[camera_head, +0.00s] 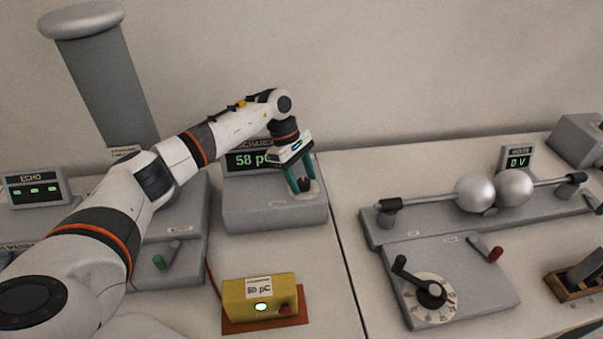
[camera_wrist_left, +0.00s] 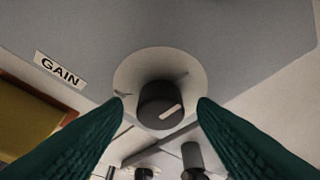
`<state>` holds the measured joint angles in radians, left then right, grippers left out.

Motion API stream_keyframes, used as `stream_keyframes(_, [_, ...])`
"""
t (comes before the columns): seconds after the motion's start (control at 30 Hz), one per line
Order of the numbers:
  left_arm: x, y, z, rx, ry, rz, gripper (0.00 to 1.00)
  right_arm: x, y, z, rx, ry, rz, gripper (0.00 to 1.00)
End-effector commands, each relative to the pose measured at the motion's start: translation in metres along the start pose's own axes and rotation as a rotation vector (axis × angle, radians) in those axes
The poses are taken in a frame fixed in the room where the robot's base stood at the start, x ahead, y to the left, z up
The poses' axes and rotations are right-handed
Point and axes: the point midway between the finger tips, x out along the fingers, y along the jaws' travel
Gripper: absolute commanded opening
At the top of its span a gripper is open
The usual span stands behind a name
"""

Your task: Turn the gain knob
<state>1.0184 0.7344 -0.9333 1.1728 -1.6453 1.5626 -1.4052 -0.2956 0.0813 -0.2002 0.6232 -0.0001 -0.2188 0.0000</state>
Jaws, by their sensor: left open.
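The gain knob (camera_wrist_left: 162,104) is a black cylinder with a pale pointer line, set on a white round dial. In the wrist view it sits between my left fingertips, with a gap on each side. A "GAIN" label (camera_wrist_left: 60,70) is to its left. In the head view the knob (camera_head: 305,184) is on the grey discharge unit (camera_head: 270,213), partly covered by my fingers. My left gripper (camera_head: 303,186) has green fingers, is open and points down at the knob. The unit's display (camera_head: 250,161) reads 58 pC and is partly hidden by the gripper. My right gripper is not in view.
A yellow box (camera_head: 262,297) marked 50 pC stands on an orange mat in front of the unit. To the right are a sphere-gap stand (camera_head: 380,232) and a dial panel (camera_head: 470,285). An ECHO display (camera_head: 35,189) is at far left. A grey column rises behind my left arm.

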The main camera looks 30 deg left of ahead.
Motion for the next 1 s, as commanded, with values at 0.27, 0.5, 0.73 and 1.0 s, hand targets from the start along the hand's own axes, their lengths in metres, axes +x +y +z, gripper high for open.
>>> stream_keyframes(0.27, [0.0017, 0.0, 0.0002, 0.0, 0.0, 0.0, 0.52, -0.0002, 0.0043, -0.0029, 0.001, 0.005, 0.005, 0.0])
stream_keyframes(0.5, [0.0013, 0.0, 0.0001, 0.001, 0.0, 0.0, 0.13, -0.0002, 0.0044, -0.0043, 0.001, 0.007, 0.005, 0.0])
stream_keyframes(0.73, [0.0014, 0.0001, 0.0002, -0.009, -0.001, -0.005, 0.08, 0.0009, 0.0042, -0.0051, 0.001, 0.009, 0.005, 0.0])
stream_keyframes(1.0, [0.0025, 0.001, 0.0014, -0.109, -0.002, -0.047, 0.08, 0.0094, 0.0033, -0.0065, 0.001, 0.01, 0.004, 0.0])
